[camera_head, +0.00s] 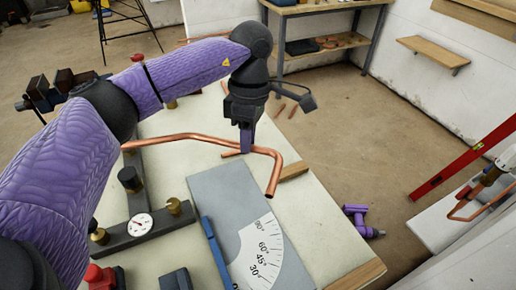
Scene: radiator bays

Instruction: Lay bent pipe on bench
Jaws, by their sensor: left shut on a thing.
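The bent copper pipe (205,138) runs from the left, under my purple forearm, across to the right, where it bends down towards the front. My left gripper (246,147) points down and is shut on the pipe near its right bend. The pipe is over the cream bench top (312,215); I cannot tell whether it touches the bench. A short copper piece (231,154) shows just beside the gripper.
On the bench are a grey angle plate (215,185), a blue pen-like bar (216,252), a gauge fixture (140,224) and a wood strip (293,171). A red level (468,156) leans at the right.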

